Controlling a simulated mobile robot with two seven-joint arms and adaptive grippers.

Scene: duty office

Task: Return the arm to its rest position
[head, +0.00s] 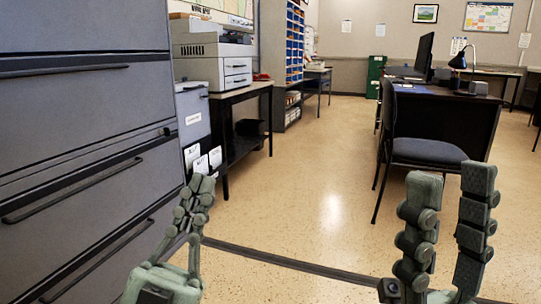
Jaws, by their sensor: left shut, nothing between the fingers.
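My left gripper (199,188) is at the lower left of the head view, pointing up, with its fingers together and nothing between them. It is in front of the grey drawer cabinet, and I cannot tell how close it is to it. My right gripper (451,190) is at the lower right, pointing up. Its two fingers stand apart with an empty gap between them. The arms behind both grippers are mostly out of view.
A grey drawer cabinet (85,105) with bar handles fills the left side. Beyond it are a printer (215,55) on a dark-legged table and a shelf of blue bins (294,45). A chair (428,152) and desk (450,105) stand right. The middle floor (320,180) is clear.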

